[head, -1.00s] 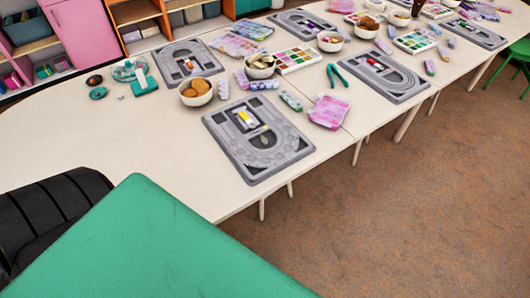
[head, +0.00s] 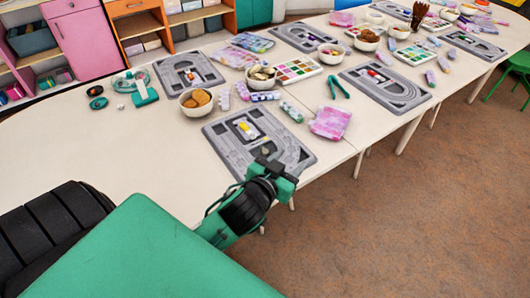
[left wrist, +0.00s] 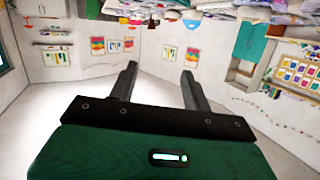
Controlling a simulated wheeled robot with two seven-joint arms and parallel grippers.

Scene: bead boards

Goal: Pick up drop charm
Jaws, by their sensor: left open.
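The nearest grey bead board (head: 222,143) lies on the white table with a small yellow and white piece (head: 247,130) in its middle. My right gripper is not in view.
A bowl of orange-brown pieces (head: 196,102), a pink packet (head: 330,122) and green pliers (head: 339,88) lie around the board. More boards, bowls and bead trays (head: 297,70) stand farther back.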

